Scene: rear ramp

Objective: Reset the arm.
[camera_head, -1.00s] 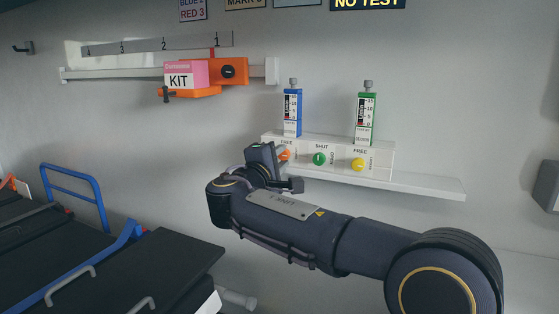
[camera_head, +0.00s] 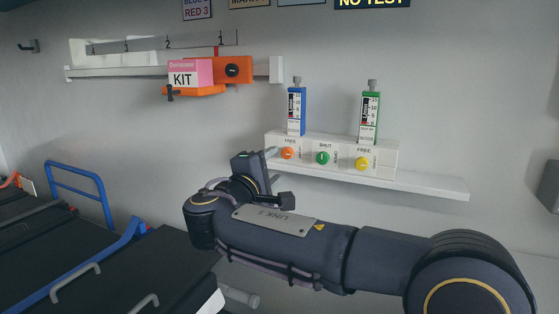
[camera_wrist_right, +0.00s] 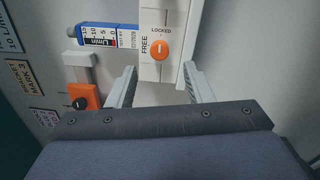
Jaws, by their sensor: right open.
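My right arm (camera_head: 290,235) comes in from the right and reaches across below the valve panel (camera_head: 345,168). Its gripper (camera_head: 269,160) is open and empty, apart from the panel, left of the orange knob (camera_head: 288,153). In the right wrist view the two fingers of the gripper (camera_wrist_right: 160,82) stand apart, with the orange knob (camera_wrist_right: 159,50) beyond them. The knob's pale mark runs up and down there, in line with the word LOCKED above; FREE is at its left. My left gripper is not in view.
The panel also has a green knob (camera_head: 322,158) and a yellow knob (camera_head: 362,163). A blue flowmeter (camera_head: 297,112) and a green flowmeter (camera_head: 369,118) stand above it. A white ledge (camera_head: 430,185) juts out below. An orange mount with a pink kit (camera_head: 190,72) hangs upper left; a stretcher (camera_head: 100,255) is lower left.

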